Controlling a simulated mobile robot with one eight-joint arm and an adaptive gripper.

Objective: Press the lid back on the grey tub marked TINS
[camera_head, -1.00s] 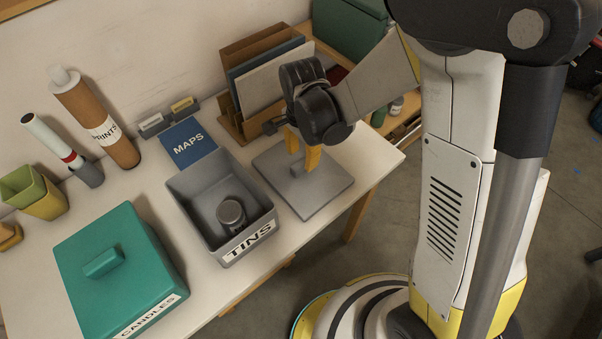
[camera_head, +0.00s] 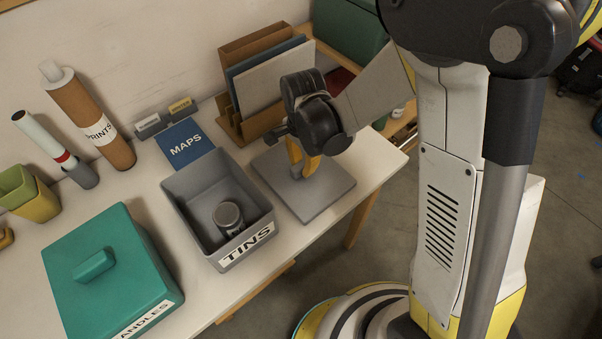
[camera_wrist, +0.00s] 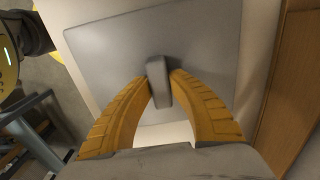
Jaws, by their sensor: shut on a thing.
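The grey tub marked TINS (camera_head: 244,248) stands open on the table, with one grey tin (camera_head: 228,217) inside. The grey square lid (camera_head: 322,202) is to the right of the tub, flat at about table height; I cannot tell whether it touches the table. My gripper (camera_head: 302,172) is over the lid with its yellow fingers shut on the lid's handle. In the wrist view the fingers (camera_wrist: 160,84) close on both sides of the grey handle (camera_wrist: 158,82), and the lid plate (camera_wrist: 105,55) spreads out beneath.
A teal CANDLES tub (camera_head: 110,265) with its lid on stands left of the TINS tub. Behind are a blue MAPS piece (camera_head: 184,143), a file rack (camera_head: 265,80) and a PRINTS tube (camera_head: 95,120). The table's front edge is close to the lid.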

